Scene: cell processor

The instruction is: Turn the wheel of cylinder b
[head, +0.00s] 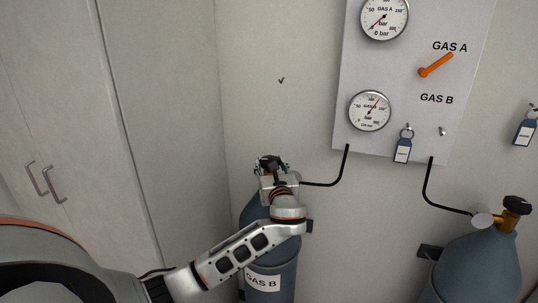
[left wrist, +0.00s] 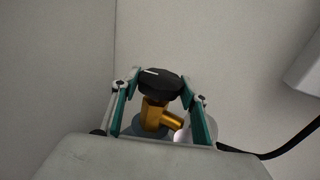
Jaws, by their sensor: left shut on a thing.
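Cylinder b (head: 285,256) is a blue-grey gas cylinder with a white "GAS B" label, standing against the wall in the lower middle of the head view. Its black wheel (left wrist: 160,83) with a white mark sits on a brass valve (left wrist: 154,113) in the left wrist view. My left gripper (head: 271,168) is at the top of this cylinder. Its two green-lined fingers lie on either side of the wheel in the left wrist view, and it is shut on the wheel. In the head view the gripper and wrist partly hide the valve. My right gripper is not in view.
A wall panel (head: 400,75) carries gauges, an orange lever (head: 436,65) and a hanging blue tag (head: 402,149). A black pipe (head: 342,172) runs from it to cylinder b. A second cylinder (head: 478,268) stands at right. A pale cabinet (head: 55,110) is at left.

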